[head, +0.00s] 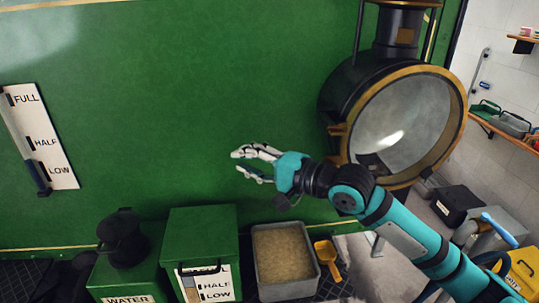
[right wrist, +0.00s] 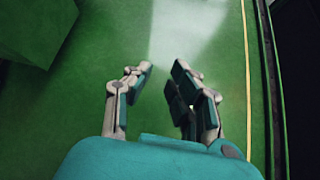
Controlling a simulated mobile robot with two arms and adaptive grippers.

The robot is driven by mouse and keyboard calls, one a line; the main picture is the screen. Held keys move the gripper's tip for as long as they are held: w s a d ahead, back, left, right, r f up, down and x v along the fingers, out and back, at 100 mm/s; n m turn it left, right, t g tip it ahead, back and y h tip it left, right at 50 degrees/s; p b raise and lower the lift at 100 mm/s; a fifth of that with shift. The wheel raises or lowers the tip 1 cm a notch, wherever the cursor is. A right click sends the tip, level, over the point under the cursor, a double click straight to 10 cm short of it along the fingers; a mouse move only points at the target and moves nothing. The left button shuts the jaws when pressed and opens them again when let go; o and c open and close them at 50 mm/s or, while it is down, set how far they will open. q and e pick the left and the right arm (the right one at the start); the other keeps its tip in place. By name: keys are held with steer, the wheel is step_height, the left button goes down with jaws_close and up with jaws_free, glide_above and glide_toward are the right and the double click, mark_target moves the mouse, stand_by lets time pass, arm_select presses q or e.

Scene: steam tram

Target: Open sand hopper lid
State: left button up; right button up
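A green box with a flat green top (head: 203,221) stands against the green wall at the lower middle of the head view. Its top looks shut, and its front carries a white gauge marked HALF and LOW. No sand label shows on it, but it is the likely sand hopper. My right gripper (head: 240,162) is open and empty, above and to the right of the box, apart from it. In the right wrist view its fingers (right wrist: 162,68) are spread before a green surface, with nothing between them. My left gripper is not in view.
A grey bin of sand (head: 258,272) and a yellow scoop (head: 327,254) stand right of the box. A green WATER box (head: 110,278) with a dark object on top (head: 122,238) stands left. A large round lamp (head: 400,125) hangs beyond my right arm.

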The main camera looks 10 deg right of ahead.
arm_select(q)
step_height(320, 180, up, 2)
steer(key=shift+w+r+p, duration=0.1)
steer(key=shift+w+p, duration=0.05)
steer(key=shift+p, duration=0.75)
arm_select(e)
steer(key=s+d, duration=0.1)
steer(key=s+d+r, duration=0.1)
steer(key=s+d, duration=0.1)
steer(key=d, duration=0.1)
steer(key=shift+r, duration=0.4)
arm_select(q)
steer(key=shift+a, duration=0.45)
arm_select(e)
steer(key=shift+s+a, duration=0.1)
